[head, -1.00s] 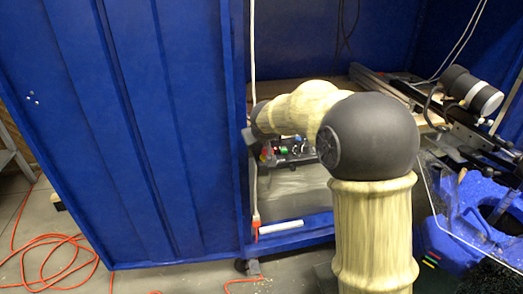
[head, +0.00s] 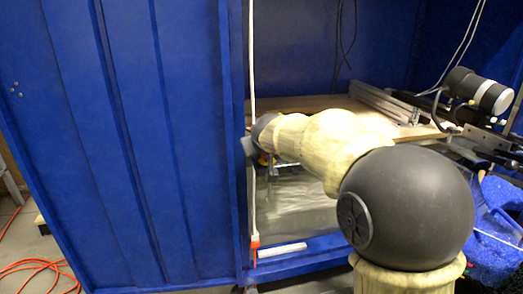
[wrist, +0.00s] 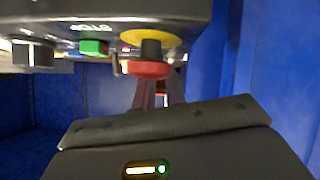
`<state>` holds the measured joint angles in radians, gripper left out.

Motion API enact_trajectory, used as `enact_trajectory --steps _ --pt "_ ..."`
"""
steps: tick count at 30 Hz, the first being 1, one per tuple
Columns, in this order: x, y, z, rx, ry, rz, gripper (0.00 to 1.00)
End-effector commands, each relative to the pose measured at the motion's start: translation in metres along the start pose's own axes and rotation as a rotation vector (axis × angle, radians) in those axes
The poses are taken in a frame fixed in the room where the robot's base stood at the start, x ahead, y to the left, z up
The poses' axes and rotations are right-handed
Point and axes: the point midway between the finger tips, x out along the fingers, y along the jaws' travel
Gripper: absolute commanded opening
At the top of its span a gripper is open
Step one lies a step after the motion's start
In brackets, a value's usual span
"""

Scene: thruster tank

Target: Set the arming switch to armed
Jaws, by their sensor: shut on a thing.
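In the wrist view the control panel (wrist: 195,10) spans the top, upside down. It carries a red mushroom button (wrist: 149,69) on a yellow ring, a green button (wrist: 94,47) and a grey knob (wrist: 33,54). My gripper (wrist: 161,98) reaches up to the panel just behind the red button. Its fingers are close together and shut on a small part there. The red button covers the fingertips, so I cannot make out that part or the arming switch's position. In the head view my arm hides the gripper and most of the panel.
A blue cabinet wall (head: 130,130) stands close on the left of my arm. A wooden shelf (head: 300,103) with metal rails (head: 385,103) lies behind. An orange cord (head: 35,268) lies on the floor.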

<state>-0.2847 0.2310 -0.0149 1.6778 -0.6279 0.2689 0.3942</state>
Motion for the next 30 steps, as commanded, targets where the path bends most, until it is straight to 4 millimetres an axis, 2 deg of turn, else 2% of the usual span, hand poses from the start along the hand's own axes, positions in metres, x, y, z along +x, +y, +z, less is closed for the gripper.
enact_trajectory --steps 1,11,12,15,25,30 --pt "0.002 -0.001 0.004 -0.001 -0.009 0.001 0.00" --pt "0.001 0.000 0.004 -0.001 -0.009 0.001 0.00" --pt "0.002 0.000 0.004 -0.001 -0.009 0.001 0.16" --pt "0.001 0.000 0.004 -0.001 -0.007 0.001 0.34" --pt "-0.003 0.000 0.001 0.000 -0.002 0.000 0.34" --pt "-0.022 0.000 -0.001 0.000 0.000 0.000 0.34"
